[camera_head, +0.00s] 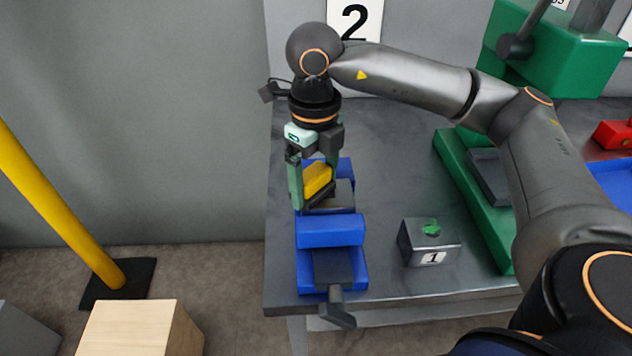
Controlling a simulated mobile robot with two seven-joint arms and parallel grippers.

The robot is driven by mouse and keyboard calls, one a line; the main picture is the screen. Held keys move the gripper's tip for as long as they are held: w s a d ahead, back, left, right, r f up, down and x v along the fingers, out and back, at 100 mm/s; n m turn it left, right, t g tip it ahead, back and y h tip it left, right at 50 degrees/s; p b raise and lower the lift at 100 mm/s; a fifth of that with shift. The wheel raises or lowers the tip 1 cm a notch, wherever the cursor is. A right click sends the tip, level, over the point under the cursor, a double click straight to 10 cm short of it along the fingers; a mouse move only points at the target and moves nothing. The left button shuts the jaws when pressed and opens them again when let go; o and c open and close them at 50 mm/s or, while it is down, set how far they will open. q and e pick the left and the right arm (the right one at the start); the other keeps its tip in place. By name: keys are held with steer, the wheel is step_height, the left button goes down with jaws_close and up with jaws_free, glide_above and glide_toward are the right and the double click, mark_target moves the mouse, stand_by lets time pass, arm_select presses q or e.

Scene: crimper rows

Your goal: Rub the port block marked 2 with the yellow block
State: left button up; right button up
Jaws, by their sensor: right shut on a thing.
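My right gripper (315,192) points down at the left end of the grey bench and is shut on the yellow block (318,178). The yellow block is at a blue vise (330,231), above or against a grey piece (343,193) between the blue jaws. No mark shows on this grey piece, and the gripper hides part of it; I cannot tell whether the block touches it. A grey port block marked 1 (412,245), with a green top piece, stands on the bench to the right. A sign with a 2 (354,18) is on the wall behind. My left gripper is not in view.
The grey bench (390,150) has bare room between the vise and a green machine (470,200) at the right. A red object (613,134) is at the far right. A yellow post (60,205) and a wooden box (130,328) stand on the floor at left.

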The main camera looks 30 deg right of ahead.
step_height(320, 180, up, 4)
steer(key=p, duration=0.2)
steer(key=shift+d+r+p, duration=0.1)
steer(key=shift+r+p, duration=0.1)
steer(key=shift+p, duration=0.1)
steer(key=shift+r+p, duration=1.35)
steer(key=shift+r, duration=0.65)
steer(key=shift+f, duration=0.1)
